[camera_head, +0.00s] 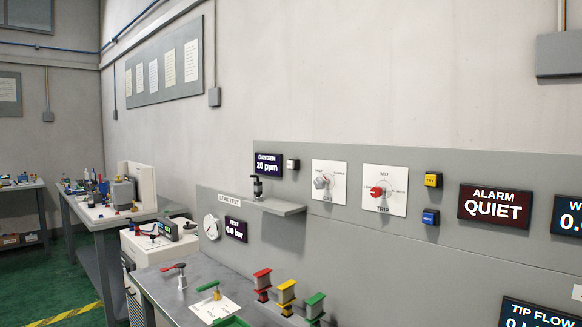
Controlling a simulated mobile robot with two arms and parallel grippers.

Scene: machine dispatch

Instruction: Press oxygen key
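The oxygen display (268,165) is on the upper left of the grey panel and reads "OXYGEN 20 ppm". A small key with a pale face (293,164) sits just to its right; its label is too small to read. Neither of my grippers is in view.
The panel also bears a white-plated dial (329,182), a TRIP dial (384,191), yellow (433,180) and blue (430,217) keys, and an alarm display (494,206) reading "QUIET". A shelf (275,206) juts out below the oxygen display. A grey bench (165,299) stands lower left.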

